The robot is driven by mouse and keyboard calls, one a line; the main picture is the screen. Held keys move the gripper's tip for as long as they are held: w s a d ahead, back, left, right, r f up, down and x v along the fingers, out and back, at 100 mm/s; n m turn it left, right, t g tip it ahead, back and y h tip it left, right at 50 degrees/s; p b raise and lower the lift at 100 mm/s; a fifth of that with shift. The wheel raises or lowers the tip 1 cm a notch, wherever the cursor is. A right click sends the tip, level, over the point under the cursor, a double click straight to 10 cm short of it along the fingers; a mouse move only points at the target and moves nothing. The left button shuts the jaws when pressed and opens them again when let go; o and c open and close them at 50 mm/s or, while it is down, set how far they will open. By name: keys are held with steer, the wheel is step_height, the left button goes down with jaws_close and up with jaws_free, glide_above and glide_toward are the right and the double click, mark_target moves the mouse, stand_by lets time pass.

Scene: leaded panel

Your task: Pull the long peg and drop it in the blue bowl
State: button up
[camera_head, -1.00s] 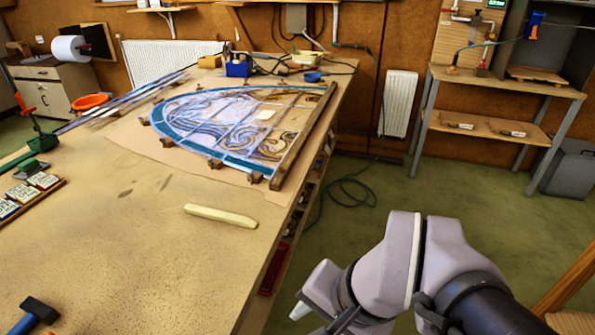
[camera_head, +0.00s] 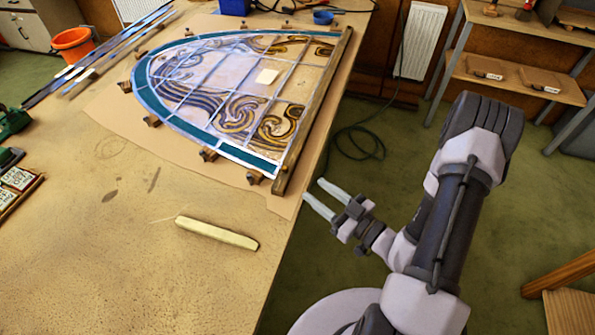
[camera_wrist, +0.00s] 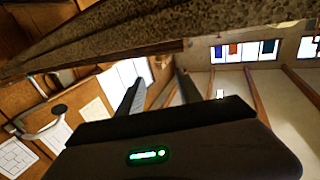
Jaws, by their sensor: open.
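The leaded panel (camera_head: 225,95) lies on brown paper on the bench, with several small wooden blocks around its curved edge and a wooden bar (camera_head: 315,110) along its right side. I cannot tell which piece is the long peg. A small blue bowl (camera_head: 323,18) stands at the bench's far end. My gripper (camera_head: 315,191) is open and empty just off the bench's right edge, near the bar's near end, fingers pointing up-left. In the wrist view its two fingers (camera_wrist: 160,76) are apart with nothing between them.
A pale wooden stick (camera_head: 216,233) lies on the bare near part of the bench (camera_head: 100,270). A dark blue box (camera_head: 235,7) stands at the back, an orange bucket (camera_head: 72,44) at the left. In the wrist view a long speckled edge (camera_wrist: 110,35) crosses close above the fingers.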

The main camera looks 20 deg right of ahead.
mark_target(285, 167)
steer(key=b+x, duration=0.2)
steer(key=x, duration=1)
steer(key=shift+w+a, duration=0.1)
steer(key=shift+w, duration=0.05)
jaws_close()
steer(key=shift+r+p, duration=1.7)
steer(key=shift+p, duration=0.6)
